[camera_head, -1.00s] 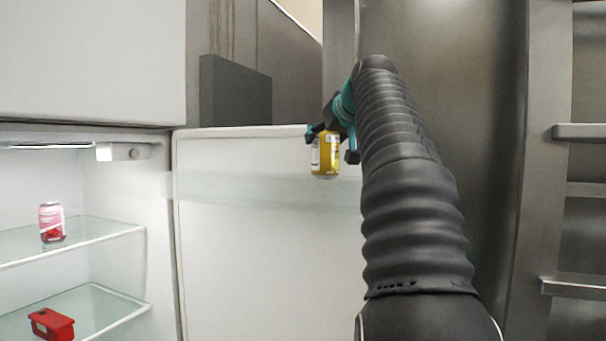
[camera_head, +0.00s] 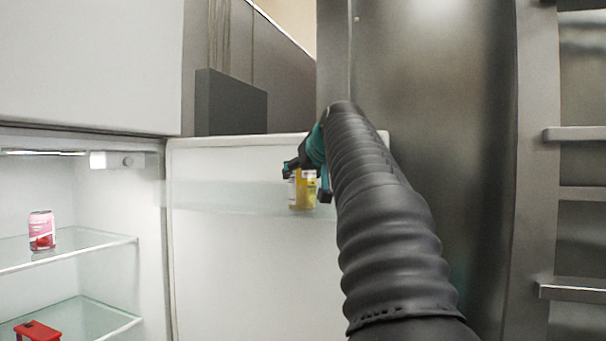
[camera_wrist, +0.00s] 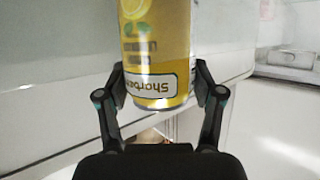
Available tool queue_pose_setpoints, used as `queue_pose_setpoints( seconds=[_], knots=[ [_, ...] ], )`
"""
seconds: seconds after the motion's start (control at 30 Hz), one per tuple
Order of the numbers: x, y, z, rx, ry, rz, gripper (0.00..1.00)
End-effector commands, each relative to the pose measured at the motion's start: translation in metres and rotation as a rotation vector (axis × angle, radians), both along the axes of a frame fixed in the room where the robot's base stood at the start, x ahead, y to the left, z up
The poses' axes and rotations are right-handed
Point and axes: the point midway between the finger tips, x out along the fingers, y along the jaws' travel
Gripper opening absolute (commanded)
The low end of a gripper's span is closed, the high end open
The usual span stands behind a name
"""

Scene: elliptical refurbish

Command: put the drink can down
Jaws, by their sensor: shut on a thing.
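The drink can (camera_head: 303,193) is yellow with a pale label. It hangs between the fingers of my gripper (camera_head: 307,188), in front of the open fridge door's inner side. In the wrist view the can (camera_wrist: 156,50) fills the upper middle, and my gripper (camera_wrist: 160,88) is shut on it with one finger on each side. The can's far end is cut off by the top of the wrist view. A clear door shelf (camera_head: 230,197) runs across the fridge door at about the can's height. I cannot tell whether the can touches it.
A pink can (camera_head: 41,231) stands on the upper glass shelf (camera_head: 90,243) inside the fridge at left. A red box (camera_head: 37,331) lies on the lower shelf (camera_head: 95,318). Metal shelving (camera_head: 575,194) stands at far right. The upper shelf is clear right of the pink can.

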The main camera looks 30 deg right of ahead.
Motion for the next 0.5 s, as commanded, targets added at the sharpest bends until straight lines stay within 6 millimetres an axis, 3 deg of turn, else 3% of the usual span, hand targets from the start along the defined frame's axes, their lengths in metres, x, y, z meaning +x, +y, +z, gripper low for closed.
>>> queue_pose_setpoints(
  seconds=[0.13, 0.17, 0.23, 0.5],
  knots=[
    [-0.0003, 0.0001, -0.0033, 0.0, -0.002, 0.0, 0.16],
    [0.0, 0.0, -0.003, 0.0, 0.0, 0.0, 0.74],
    [0.0, -0.0001, -0.0028, 0.0, 0.0, 0.0, 0.92],
    [0.0001, -0.0001, -0.0029, 0.0, 0.0, 0.0, 0.92]
  ],
)
